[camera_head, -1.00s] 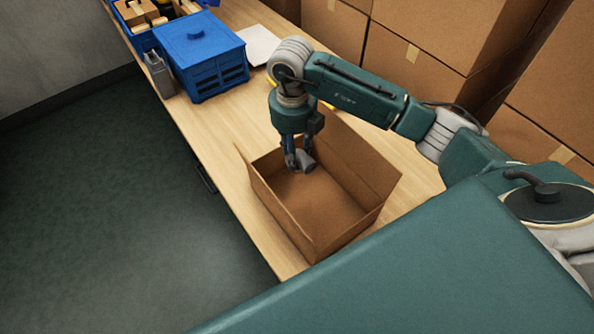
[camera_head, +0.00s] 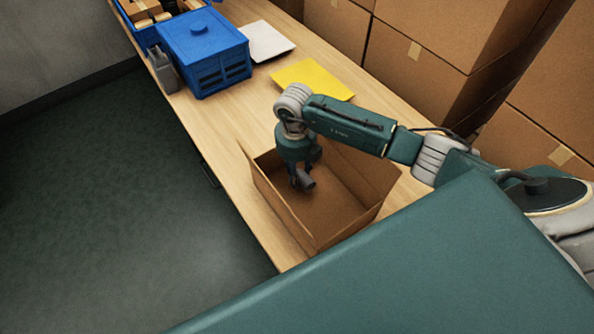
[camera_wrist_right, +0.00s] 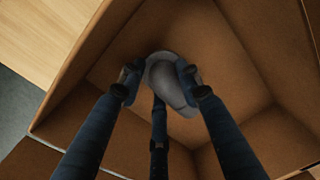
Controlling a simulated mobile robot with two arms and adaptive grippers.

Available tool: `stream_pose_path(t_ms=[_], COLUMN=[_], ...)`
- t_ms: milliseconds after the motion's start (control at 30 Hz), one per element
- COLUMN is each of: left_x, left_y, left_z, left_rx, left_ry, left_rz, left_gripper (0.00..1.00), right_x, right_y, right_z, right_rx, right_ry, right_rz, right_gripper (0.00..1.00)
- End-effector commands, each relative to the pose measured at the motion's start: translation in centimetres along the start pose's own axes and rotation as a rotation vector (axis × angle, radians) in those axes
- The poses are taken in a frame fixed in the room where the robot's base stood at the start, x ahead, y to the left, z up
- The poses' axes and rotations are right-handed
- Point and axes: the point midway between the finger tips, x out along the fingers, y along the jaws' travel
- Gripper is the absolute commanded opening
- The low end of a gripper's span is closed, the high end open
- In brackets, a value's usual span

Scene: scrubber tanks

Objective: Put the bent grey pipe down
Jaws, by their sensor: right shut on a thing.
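The bent grey pipe (camera_head: 304,182) is held by my right gripper (camera_head: 300,184), inside the open cardboard box (camera_head: 375,211) on the table. In the right wrist view the pipe (camera_wrist_right: 168,78) sits between the fingertips of my right gripper (camera_wrist_right: 158,80), with the floor of the box (camera_wrist_right: 220,60) behind it. The fingers are shut on the pipe. Whether the pipe touches the box floor cannot be told. My left gripper is in no view.
A yellow sheet (camera_head: 312,79) and a white sheet (camera_head: 266,41) lie on the wooden table (camera_head: 218,118). A lidded blue crate (camera_head: 205,62) and a grey container (camera_head: 163,69) stand farther left. Large cardboard boxes (camera_head: 430,60) stack up behind the table.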

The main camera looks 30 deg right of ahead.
Motion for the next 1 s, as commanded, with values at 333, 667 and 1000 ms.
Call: stream_pose_path(t_ms=[333,667,1000], left_x=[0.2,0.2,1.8], left_y=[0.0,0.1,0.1], left_z=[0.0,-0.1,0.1], left_rx=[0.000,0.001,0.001], left_ry=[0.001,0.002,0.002], left_rz=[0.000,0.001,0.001], left_gripper=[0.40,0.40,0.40], right_x=[0.3,-0.9,-7.9], right_y=[0.0,0.1,0.0], right_z=[0.0,0.1,0.2], right_rx=[0.000,0.000,-0.001], right_ry=[0.000,-0.003,-0.006], right_rz=[0.000,0.002,0.001], right_gripper=[0.53,0.53,0.53])
